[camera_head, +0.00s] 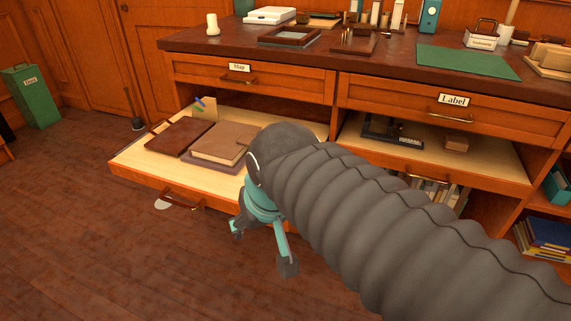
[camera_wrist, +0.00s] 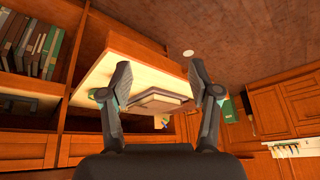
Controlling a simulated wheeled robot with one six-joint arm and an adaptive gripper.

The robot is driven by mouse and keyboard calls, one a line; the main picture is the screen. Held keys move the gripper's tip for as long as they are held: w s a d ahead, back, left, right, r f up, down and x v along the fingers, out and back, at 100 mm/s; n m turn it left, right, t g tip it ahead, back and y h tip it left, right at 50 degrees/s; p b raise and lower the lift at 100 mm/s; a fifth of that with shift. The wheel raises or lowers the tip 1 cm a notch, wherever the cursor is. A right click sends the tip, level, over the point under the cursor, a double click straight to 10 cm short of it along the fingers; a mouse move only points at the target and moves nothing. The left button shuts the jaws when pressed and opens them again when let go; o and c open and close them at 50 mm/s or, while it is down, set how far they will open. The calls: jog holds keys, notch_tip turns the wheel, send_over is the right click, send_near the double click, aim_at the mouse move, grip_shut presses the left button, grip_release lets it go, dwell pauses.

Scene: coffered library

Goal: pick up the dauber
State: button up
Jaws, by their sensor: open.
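My gripper (camera_head: 262,248) is open and empty. It hangs over the floor in front of the pulled-out pale board (camera_head: 128,164) of the desk. In the wrist view my gripper (camera_wrist: 160,65) has its two fingers wide apart, with the board (camera_wrist: 92,78) and its books beyond them. I cannot tell for sure which thing is the dauber. A small white piece with a rounded top (camera_head: 212,25) stands on the left of the desktop, well away from my gripper. A small block with blue and green bits (camera_head: 204,106) stands at the back of the board.
A dark folder (camera_head: 180,136) and brown book (camera_head: 222,142) lie on the board. The desktop (camera_head: 215,46) holds boxes, a frame and a green mat (camera_head: 468,61). A white disc (camera_head: 163,204) shows near the board's front edge. Floor at lower left is clear; a green bin (camera_head: 32,97) stands far left.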

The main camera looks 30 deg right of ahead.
jog(key=w+d+r+m+g+p, duration=0.1)
jog(key=w+d+r+m+g, duration=0.2)
jog(key=w+d+m, duration=0.6)
jog(key=w+d+r+m+g, duration=0.2)
jog(key=w+d+r+m, duration=0.4)
jog(key=w, duration=0.5)
jog(key=shift+m, duration=0.3)
jog(key=f, duration=0.3)
jog(key=a+f, duration=0.1)
jog(key=f, duration=0.6)
jog(key=shift+s+a+b, duration=0.15)
jog(key=shift+s+b, duration=0.05)
jog(key=shift+b, duration=0.2)
jog(key=shift+s+f+b, duration=0.15)
jog(key=shift+s+f, duration=0.05)
jog(key=shift+f, duration=1.2)
jog(key=shift+s+f+b, duration=0.15)
jog(key=shift+f, duration=1.25)
jog(key=c, duration=1.2)
